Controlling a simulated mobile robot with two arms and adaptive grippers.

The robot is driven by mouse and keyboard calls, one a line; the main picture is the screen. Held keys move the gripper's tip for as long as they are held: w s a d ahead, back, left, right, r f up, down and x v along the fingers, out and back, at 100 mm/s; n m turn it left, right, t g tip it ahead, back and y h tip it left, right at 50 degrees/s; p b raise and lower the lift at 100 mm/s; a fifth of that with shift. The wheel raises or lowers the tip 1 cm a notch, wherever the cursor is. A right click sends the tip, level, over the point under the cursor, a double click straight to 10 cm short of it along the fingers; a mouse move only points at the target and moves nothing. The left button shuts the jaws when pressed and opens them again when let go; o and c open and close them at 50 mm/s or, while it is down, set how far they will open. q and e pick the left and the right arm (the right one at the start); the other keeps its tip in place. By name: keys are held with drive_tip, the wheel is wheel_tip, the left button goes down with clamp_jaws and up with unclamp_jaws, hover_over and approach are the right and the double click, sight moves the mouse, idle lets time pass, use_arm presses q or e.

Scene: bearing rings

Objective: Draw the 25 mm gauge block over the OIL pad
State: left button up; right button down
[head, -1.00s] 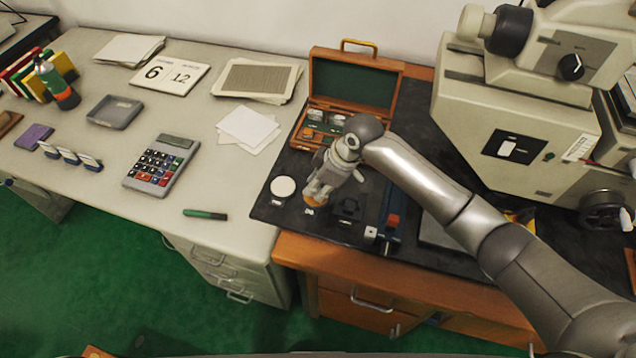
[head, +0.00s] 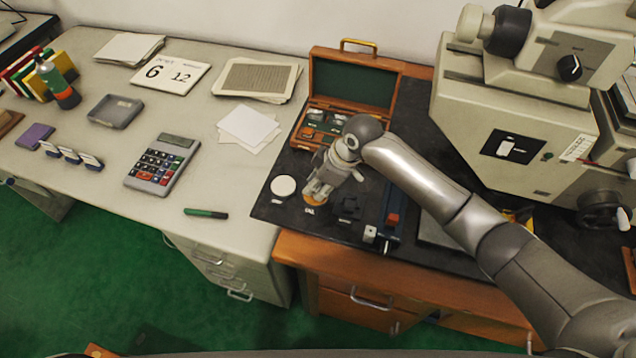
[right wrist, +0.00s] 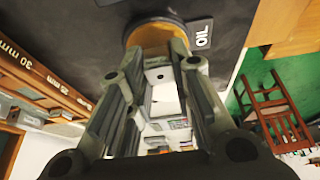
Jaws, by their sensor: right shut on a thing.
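My right gripper (head: 315,192) is down at the amber OIL pad (head: 313,201), near the front left of the black mat. In the right wrist view the gripper (right wrist: 160,62) is shut on a shiny, mirror-like gauge block (right wrist: 163,92). The block's far end lies at the round OIL pad (right wrist: 150,28); I cannot tell whether they touch. The OIL label (right wrist: 202,36) shows beside the pad. The block's own size marking is not readable. My left gripper is not in view.
The open wooden case (head: 312,90) stands behind the gripper. A blue bar fixture (head: 391,215) is farther right. A large beige machine (head: 510,135) bounds the right side.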

drive_tip(key=shift+f, duration=0.3)
idle(0.6)
drive_tip(key=c, duration=1.2)
unclamp_jaws()
drive_tip(key=shift+r, duration=0.1)
wheel_tip(320, 180, up, 8)
drive_tip(key=p, duration=0.8)
drive_tip(key=shift+r, duration=0.25)
drive_tip(key=shift+f, duration=0.1)
